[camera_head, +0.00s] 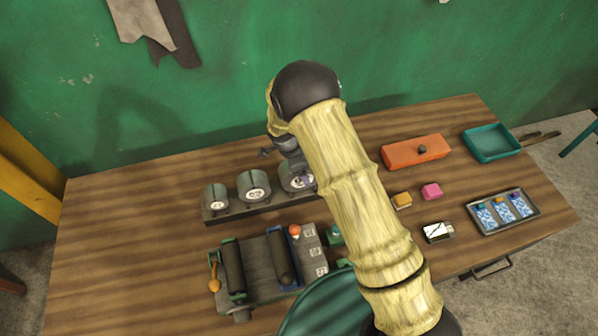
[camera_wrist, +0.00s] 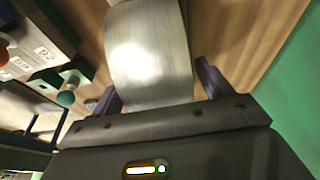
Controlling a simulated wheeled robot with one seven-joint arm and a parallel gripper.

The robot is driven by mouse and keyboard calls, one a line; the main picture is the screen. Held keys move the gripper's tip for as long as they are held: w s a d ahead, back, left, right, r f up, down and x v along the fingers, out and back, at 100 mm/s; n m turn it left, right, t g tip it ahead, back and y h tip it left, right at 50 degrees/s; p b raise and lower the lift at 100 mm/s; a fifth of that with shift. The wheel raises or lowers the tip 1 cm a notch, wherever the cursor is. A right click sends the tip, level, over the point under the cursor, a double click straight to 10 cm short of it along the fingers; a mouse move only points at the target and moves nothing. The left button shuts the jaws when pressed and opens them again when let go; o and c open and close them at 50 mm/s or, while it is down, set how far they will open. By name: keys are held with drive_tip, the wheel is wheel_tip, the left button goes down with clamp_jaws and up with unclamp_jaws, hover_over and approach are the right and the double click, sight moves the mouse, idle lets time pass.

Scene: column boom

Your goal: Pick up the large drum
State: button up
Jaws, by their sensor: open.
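The large drum (camera_head: 297,180) is a grey metal cylinder with a round white label on its end. It stands at the right end of a dark rack (camera_head: 262,206), partly hidden by my arm and gripper. My gripper (camera_head: 287,167) is at its upper back side. In the wrist view the drum's shiny curved side (camera_wrist: 150,55) fills the space between my two dark fingers (camera_wrist: 157,90). The fingers are open, one on each side of it. I cannot tell whether either finger touches it.
A medium drum (camera_head: 254,186) and a small drum (camera_head: 215,198) share the rack. In front stands a roller device (camera_head: 262,275) with a green round thing (camera_head: 328,305) beside it. An orange box (camera_head: 415,151), teal tray (camera_head: 491,143) and metal tray (camera_head: 503,212) are at right. The table's left is clear.

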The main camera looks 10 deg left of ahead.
drive_tip(key=shift+c, duration=0.2)
drive_tip(key=c, duration=1.3)
drive_tip(key=shift+r, duration=0.1)
wheel_tip(320, 180, up, 10)
drive_tip(key=b, duration=0.4)
